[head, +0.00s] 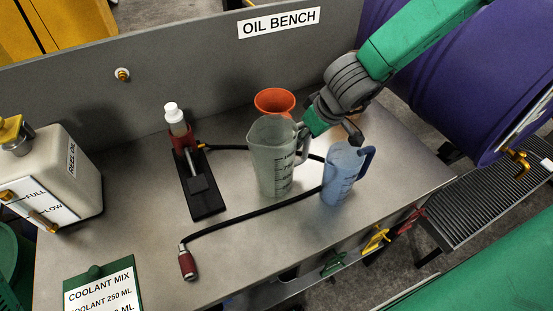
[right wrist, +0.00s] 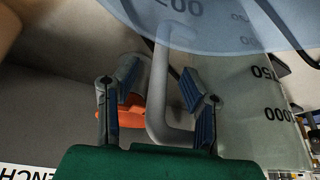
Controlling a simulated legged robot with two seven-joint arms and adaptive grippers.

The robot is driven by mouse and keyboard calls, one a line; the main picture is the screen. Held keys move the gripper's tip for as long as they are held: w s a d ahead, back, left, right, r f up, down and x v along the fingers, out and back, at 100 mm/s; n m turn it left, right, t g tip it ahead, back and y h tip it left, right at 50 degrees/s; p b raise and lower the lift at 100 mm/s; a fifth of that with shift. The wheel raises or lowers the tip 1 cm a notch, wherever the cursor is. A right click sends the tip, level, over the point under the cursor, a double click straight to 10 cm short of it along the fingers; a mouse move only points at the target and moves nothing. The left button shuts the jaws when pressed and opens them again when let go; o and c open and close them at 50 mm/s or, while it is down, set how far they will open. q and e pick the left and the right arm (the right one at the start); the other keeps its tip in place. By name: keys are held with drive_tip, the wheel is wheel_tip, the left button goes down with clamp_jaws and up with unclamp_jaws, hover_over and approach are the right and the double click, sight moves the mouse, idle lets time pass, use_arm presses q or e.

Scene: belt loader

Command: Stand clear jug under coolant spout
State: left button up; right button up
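The clear jug (head: 272,165), greyish with dark graduation marks, stands upright on the bench; its marked wall also shows in the right wrist view (right wrist: 255,110). My right gripper (head: 330,126) is beside its handle side. In the right wrist view, the open fingers (right wrist: 160,82) lie either side of the jug's pale handle (right wrist: 160,95), with gaps visible; contact is unclear. The blue jug (head: 343,178) stands close on the right, and its body crosses the top of the wrist view (right wrist: 225,20). A brass tap (head: 518,165) is on the purple drum; whether it is the coolant spout is unclear. My left gripper is out of view.
An orange funnel (head: 274,100) is behind the clear jug. A black hose (head: 245,218) runs across the bench around the jugs. A red-and-black tool (head: 200,180) and white container (head: 62,175) stand left. A slatted grille (head: 485,205) lies below the tap.

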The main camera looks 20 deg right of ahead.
drive_tip(key=shift+d, duration=0.25)
clamp_jaws()
